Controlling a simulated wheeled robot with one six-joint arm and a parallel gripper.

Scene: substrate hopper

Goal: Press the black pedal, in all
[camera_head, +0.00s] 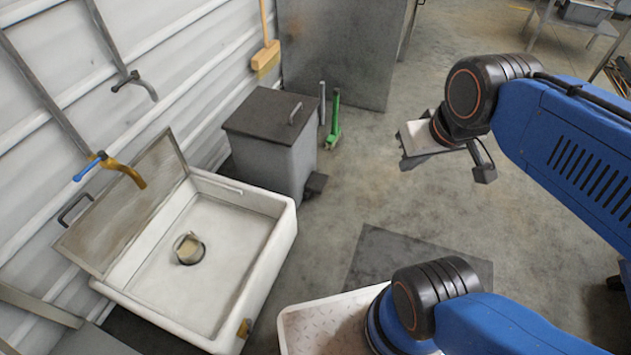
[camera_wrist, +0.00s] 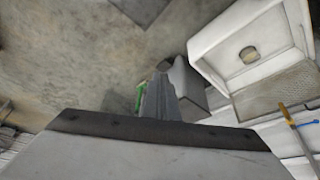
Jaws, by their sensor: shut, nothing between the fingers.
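The black pedal (camera_head: 315,184) sticks out low at the foot of a grey metal bin (camera_head: 270,150) with a dark, closed lid. In the wrist view, the bin (camera_wrist: 188,88) is partly behind my fingers, and a small dark patch beside it may be the pedal, but I cannot tell for sure. My gripper (camera_head: 407,163) is right of the pedal in the head view, above the floor and well apart from it. In the wrist view, its fingers (camera_wrist: 160,100) are together with nothing between them.
A white sink (camera_head: 268,232) with its lid raised stands in front of the bin; a small cup (camera_head: 188,248) lies inside. A green tool (camera_head: 334,124) stands behind the pedal. A dark mat (camera_head: 400,254) lies on the floor. The floor between pedal and gripper is clear.

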